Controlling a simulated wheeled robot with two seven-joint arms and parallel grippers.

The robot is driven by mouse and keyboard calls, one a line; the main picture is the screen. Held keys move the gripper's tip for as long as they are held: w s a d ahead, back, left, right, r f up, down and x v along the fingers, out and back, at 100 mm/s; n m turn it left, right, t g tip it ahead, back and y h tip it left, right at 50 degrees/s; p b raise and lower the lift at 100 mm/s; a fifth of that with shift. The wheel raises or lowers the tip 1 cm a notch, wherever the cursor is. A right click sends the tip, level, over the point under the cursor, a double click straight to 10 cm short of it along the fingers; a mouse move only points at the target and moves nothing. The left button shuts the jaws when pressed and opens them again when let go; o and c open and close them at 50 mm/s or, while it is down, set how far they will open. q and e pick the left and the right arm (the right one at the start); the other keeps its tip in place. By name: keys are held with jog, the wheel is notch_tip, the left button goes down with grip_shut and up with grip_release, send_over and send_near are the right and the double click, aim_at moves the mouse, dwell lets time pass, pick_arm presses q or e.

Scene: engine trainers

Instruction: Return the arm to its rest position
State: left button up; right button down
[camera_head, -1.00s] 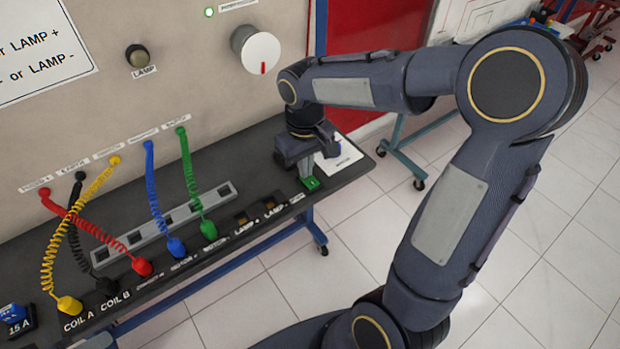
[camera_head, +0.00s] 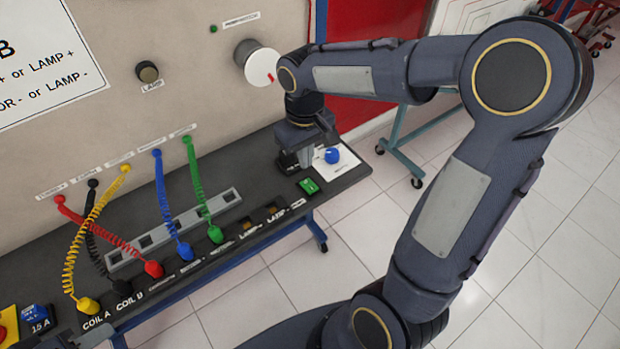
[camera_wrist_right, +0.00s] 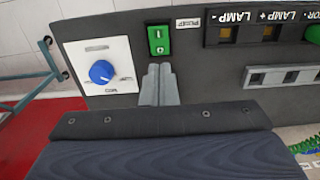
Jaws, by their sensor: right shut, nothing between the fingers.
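My right gripper (camera_head: 307,157) is above the right end of the dark bench, between the panel and the green switch. In the right wrist view its two fingers (camera_wrist_right: 160,84) are together, with nothing between them. The green rocker switch (camera_head: 309,186) sits just in front of the gripper and also shows in the wrist view (camera_wrist_right: 159,40), beyond the fingertips and beside a PUMP label. The blue knob (camera_head: 332,155) on its white plate is right of the gripper.
The upright panel (camera_head: 190,80) with a white dial (camera_head: 262,66) stands behind the bench (camera_head: 80,237). Coiled coloured cables (camera_head: 166,212) link panel and bench on the left. A teal-legged stand (camera_head: 400,150) is at right. Tiled floor is clear in front.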

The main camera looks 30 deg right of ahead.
jog(key=shift+r, duration=0.55)
jog(key=s+a+r+m+t+y, duration=0.1)
jog(key=s+a+t+y, duration=0.1)
jog(key=s, duration=0.6)
jog(key=s+a+r+m+t+y, duration=0.1)
jog(key=s+a+r+t, duration=0.1)
jog(key=s, duration=0.7)
jog(key=shift+m+t+y, duration=0.4)
jog(key=shift+t, duration=0.4)
jog(key=shift+w+a, duration=0.1)
jog(key=shift+a, duration=0.05)
